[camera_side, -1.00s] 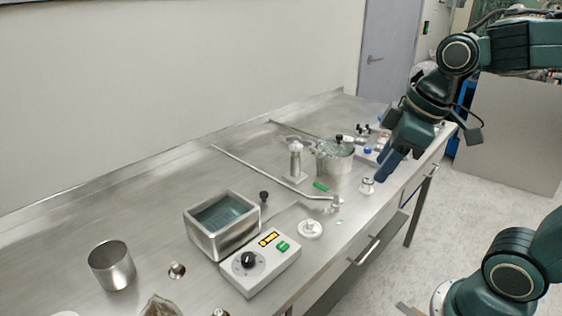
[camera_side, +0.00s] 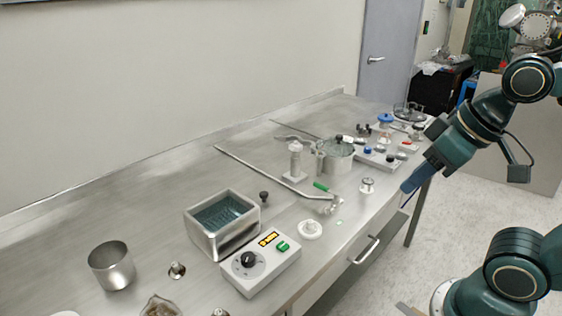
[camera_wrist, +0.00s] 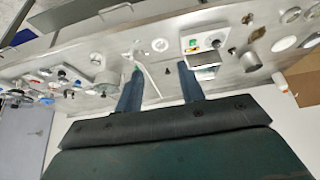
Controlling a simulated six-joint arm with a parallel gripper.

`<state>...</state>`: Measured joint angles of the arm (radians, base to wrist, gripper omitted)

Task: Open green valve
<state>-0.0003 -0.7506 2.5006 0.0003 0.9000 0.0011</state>
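The green valve handle (camera_side: 321,187) is a small green lever on a metal pipe fitting (camera_side: 328,204) near the front of the steel bench. It also shows in the wrist view as a green spot (camera_wrist: 136,69) just beyond the left fingertip. My gripper (camera_side: 405,188) is at the bench's front edge, to the right of the valve and apart from it. In the wrist view my gripper (camera_wrist: 157,72) has two blue fingers spread wide with nothing between them. In the side view the fingers overlap, so the gap is hidden there.
A metal pot (camera_side: 336,158) and a white-topped post (camera_side: 295,160) stand behind the valve. A valve block with coloured knobs (camera_side: 379,158) sits to the right. A water bath (camera_side: 222,227) and a control box (camera_side: 260,264) are at the left front.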

